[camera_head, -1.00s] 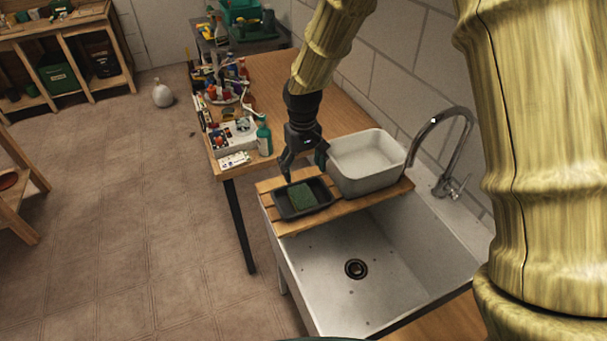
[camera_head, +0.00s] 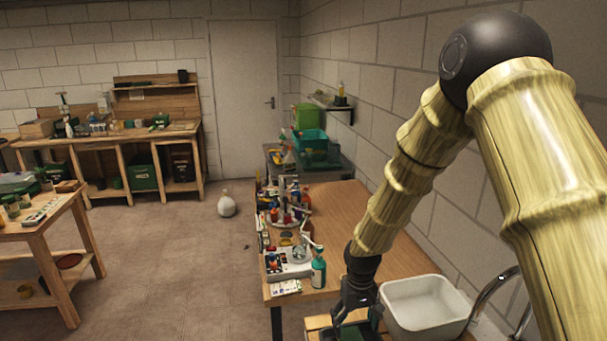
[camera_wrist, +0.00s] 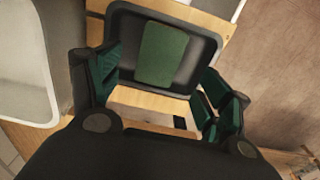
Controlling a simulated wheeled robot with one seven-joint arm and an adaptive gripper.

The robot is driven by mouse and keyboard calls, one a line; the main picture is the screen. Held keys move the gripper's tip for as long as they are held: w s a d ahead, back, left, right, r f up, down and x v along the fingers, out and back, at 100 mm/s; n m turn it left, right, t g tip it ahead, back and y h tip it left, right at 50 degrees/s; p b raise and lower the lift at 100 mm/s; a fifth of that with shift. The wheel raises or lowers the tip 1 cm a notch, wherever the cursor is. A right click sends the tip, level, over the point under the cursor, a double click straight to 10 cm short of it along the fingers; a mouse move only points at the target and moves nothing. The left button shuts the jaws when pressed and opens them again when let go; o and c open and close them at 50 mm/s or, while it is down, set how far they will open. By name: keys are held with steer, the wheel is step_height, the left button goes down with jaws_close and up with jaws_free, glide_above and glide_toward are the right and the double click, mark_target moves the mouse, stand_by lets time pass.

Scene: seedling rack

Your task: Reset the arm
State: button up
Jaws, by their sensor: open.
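My gripper (camera_head: 358,308) is low at the right of the head view, above the wooden board across the sink, just left of the white basin. In the wrist view my gripper (camera_wrist: 158,95) is open, its green-padded fingers apart with nothing between them. Beyond the fingertips, a green sponge-like block (camera_wrist: 163,54) lies in a black tray (camera_wrist: 122,50) on the wooden slats (camera_wrist: 150,107). In the head view the gripper hides most of that tray.
The white basin (camera_head: 424,308) is close beside the gripper, and the faucet (camera_head: 490,298) rises to its right. A wooden table (camera_head: 355,205) behind carries bottles, including a teal bottle (camera_head: 318,268). A block wall (camera_head: 400,60) runs along the right.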

steer(key=shift+f+p, duration=1.35)
steer(key=shift+f, duration=2.55)
